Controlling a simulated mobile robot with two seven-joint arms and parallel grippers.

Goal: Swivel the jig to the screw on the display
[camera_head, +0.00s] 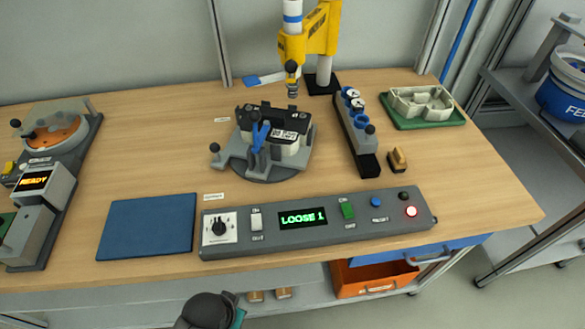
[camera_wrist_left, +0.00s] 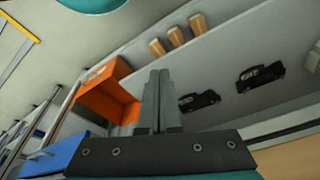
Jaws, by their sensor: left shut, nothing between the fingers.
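The jig (camera_head: 268,167) stands mid-table on a round dark base, a black-knobbed handle (camera_head: 215,149) at its left. It carries a black-and-light part (camera_head: 285,140) with numbered marks, too small to read surely, and a blue clamp (camera_head: 257,135). The display (camera_head: 302,218) on the grey control panel (camera_head: 345,232) reads "LOOSE 1" in green. A yellow screwdriver column (camera_head: 318,30) stands behind the jig, its tip above the part. My left gripper (camera_wrist_left: 158,85) is shut and empty in the left wrist view, below the tabletop and away from the jig. My right gripper is not in view.
A blue mat (camera_head: 148,226) lies left of the panel. A station reading "READY" (camera_head: 33,181) is at far left. A socket rack (camera_head: 357,135) and green tray (camera_head: 425,108) stand right. An orange bin (camera_head: 375,278) is under the table; it also shows in the left wrist view (camera_wrist_left: 105,95).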

